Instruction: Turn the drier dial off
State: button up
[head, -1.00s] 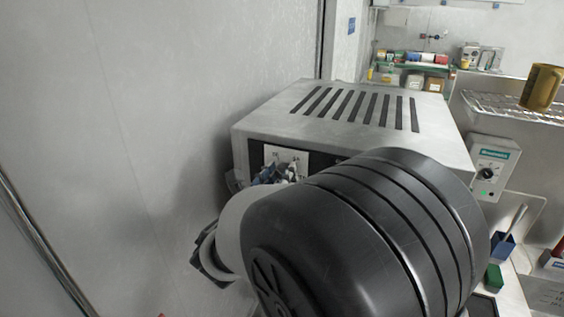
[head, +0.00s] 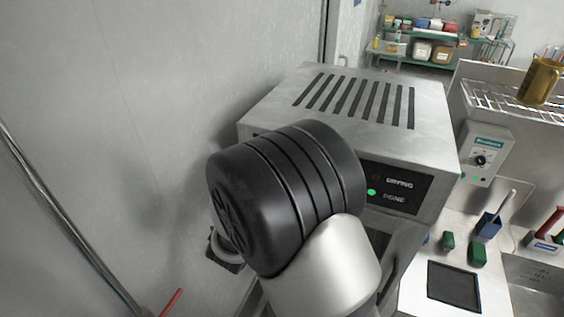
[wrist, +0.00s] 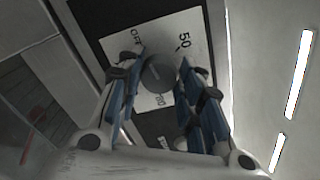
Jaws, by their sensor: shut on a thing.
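The drier dial (wrist: 159,75) is a dark round knob on a white plate (wrist: 124,46) marked OFF, 50 and 100 in the wrist view. My gripper (wrist: 156,66) has its two blue-padded fingers on either side of the knob and is shut on it. Which mark the dial points to cannot be told. In the head view the drier (head: 265,105) is a grey metal box with slots in its top. My arm hides the dial and gripper there. Its dark panel shows DRYING and ENGINE labels, with a green light (head: 371,192) beside ENGINE.
A plain wall (head: 90,120) stands close on the left. At right are a small control box (head: 484,153) with its own knob, a wire shelf with a yellow jug (head: 540,82), and a bench with a dark pad (head: 454,286) and small green and blue items.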

jog(key=shift+n+p, duration=0.4)
jog(key=shift+n, duration=0.1)
jog(key=o, duration=1.1)
jog(key=shift+c, duration=0.2)
jog(key=v, duration=1.2)
